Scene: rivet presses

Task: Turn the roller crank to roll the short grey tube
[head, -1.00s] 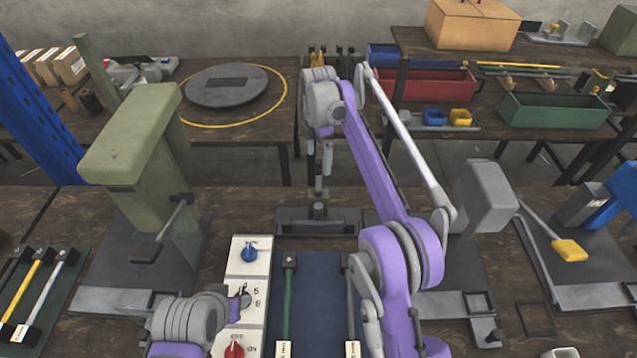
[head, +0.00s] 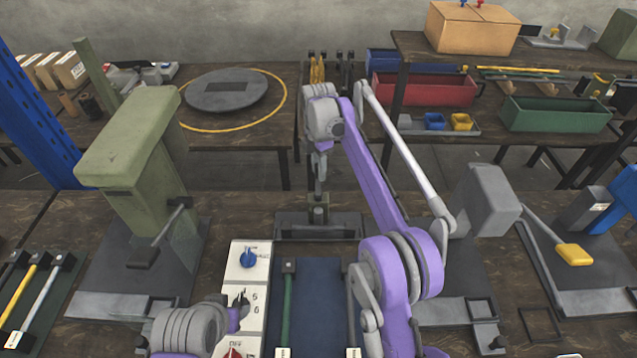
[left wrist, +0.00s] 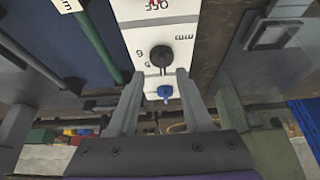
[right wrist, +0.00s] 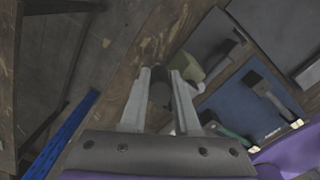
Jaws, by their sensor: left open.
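The roller (head: 340,228) is a dark grey frame at the far edge of the near bench, with a small post at its middle. My right gripper (head: 319,188) points down over that post. In the right wrist view, its fingers (right wrist: 161,75) close in on both sides of a dark cylinder (right wrist: 160,92), apparently the crank handle. A grey rod (head: 352,305) lies on the blue mat; I cannot tell if it is the short grey tube. My left gripper (head: 242,302) is open by the white panel (head: 236,325); the panel's dark knob (left wrist: 161,56) shows just beyond its fingertips.
A green rod (head: 287,310) lies on the blue mat (head: 318,275). Green (head: 140,150) and grey (head: 483,200) presses flank the roller. The panel has a blue knob (head: 247,260). Several rods lie in a rack (head: 40,285) at the left. A gap separates the benches.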

